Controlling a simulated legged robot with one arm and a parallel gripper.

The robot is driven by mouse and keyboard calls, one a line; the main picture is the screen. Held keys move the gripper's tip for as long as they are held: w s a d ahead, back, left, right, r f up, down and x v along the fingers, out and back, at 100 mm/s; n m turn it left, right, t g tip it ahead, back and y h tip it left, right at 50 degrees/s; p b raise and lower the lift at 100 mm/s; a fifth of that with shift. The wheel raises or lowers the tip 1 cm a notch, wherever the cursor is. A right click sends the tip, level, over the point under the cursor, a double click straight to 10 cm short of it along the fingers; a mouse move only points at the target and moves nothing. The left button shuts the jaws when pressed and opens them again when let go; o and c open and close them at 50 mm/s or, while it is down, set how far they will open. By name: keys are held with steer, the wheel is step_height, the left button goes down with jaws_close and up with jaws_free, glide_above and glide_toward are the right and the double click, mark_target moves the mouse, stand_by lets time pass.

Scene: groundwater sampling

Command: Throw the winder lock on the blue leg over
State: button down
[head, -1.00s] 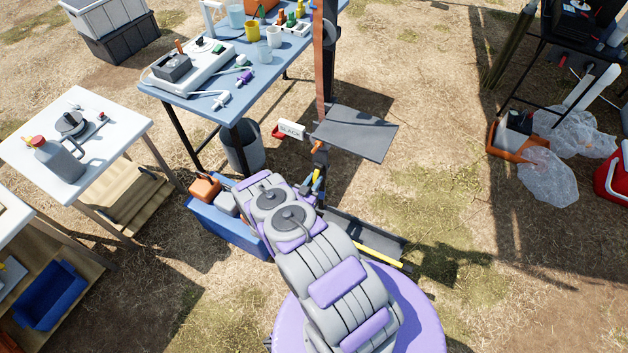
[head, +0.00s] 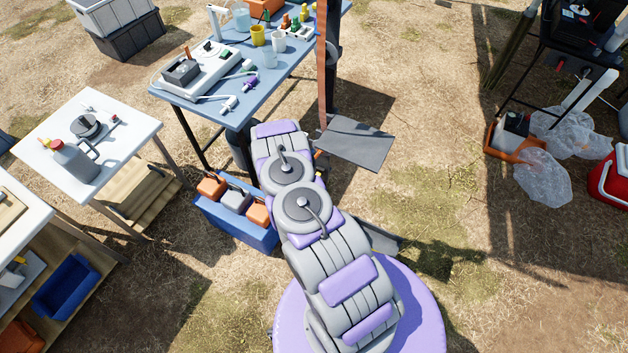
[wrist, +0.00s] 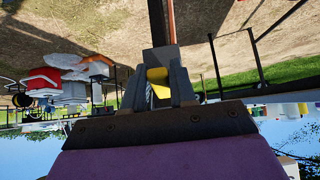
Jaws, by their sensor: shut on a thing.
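My gripper (wrist: 157,88) shows in the wrist view, its two dark fingers closed around a yellow piece (wrist: 157,76). Whether that piece is the winder lock, I cannot tell. A grey plate lies just beyond the fingertips in the wrist view (wrist: 161,56). There the grey plate (head: 355,143) juts out by the orange-brown post (head: 322,85). No blue leg can be made out clearly.
A blue-topped table (head: 240,108) with instruments and cups stands ahead. A blue crate (head: 235,230) with orange and grey containers sits left of my arm. A white table (head: 85,180) is further left. Clear bags (head: 545,175) and a red cooler (head: 610,180) lie right.

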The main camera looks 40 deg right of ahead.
steer(key=shift+w+d+r+g+y+p, duration=0.15)
steer(key=shift+r+g+y+p, duration=0.25)
steer(key=shift+r+y+p, duration=0.55)
steer(key=shift+f+y+p, duration=0.25)
steer(key=shift+y+p, duration=0.1)
steer(key=c, duration=1)
jaws_free()
steer(key=shift+f, duration=0.1)
steer(key=p+v, duration=0.1)
steer(key=v, duration=1.6)
steer(key=shift+p, duration=0.3)
